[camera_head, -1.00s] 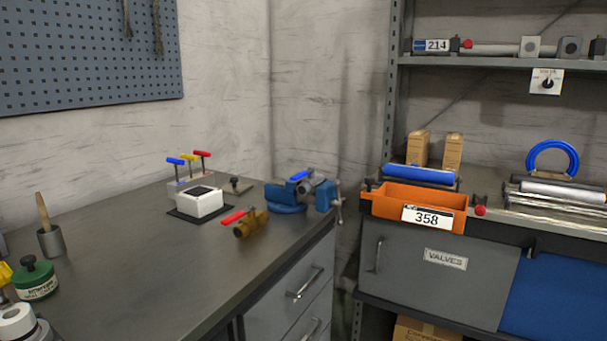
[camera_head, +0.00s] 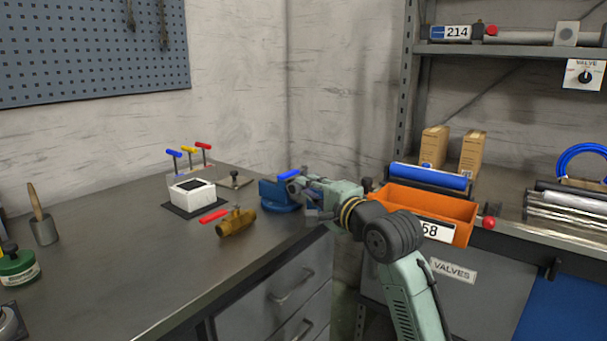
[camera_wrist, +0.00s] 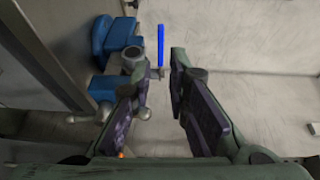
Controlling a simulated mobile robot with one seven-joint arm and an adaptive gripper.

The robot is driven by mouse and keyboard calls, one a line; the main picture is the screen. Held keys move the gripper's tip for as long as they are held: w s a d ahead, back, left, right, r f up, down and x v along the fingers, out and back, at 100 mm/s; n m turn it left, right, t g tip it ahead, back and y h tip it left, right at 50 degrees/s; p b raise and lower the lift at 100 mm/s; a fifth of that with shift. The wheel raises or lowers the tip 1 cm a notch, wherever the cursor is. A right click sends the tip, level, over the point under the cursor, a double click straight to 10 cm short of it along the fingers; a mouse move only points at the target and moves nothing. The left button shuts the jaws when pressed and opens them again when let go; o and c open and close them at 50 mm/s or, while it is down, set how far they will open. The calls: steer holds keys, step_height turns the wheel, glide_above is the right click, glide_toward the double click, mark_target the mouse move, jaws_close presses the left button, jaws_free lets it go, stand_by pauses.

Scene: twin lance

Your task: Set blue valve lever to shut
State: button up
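The blue valve lever (camera_head: 288,174) sits above the blue bench vise (camera_head: 280,193) at the bench's right end. In the wrist view the blue lever (camera_wrist: 161,42) is a straight bar pointing up the picture, just beyond the fingertips. A grey cylindrical valve part (camera_wrist: 133,57) lies left of it, beside the blue vise (camera_wrist: 112,40). My gripper (camera_wrist: 160,66) is open, with the lever seen between and past its two fingers. I cannot tell if either finger touches anything. In the head view my gripper (camera_head: 306,187) hides much of the valve body.
A brass valve with a red lever (camera_head: 236,221) lies on the bench left of the vise. Behind it stand a white box (camera_head: 191,197) and small coloured levers (camera_head: 188,152). An orange bin (camera_head: 440,208) is close to my arm's right.

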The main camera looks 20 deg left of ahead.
mark_target(289, 177)
steer(key=p+x, duration=0.2)
steer(key=x, duration=0.8)
steer(key=shift+w+a, duration=0.15)
steer(key=shift+a, duration=0.15)
steer(key=shift+c, duration=0.5)
jaws_close()
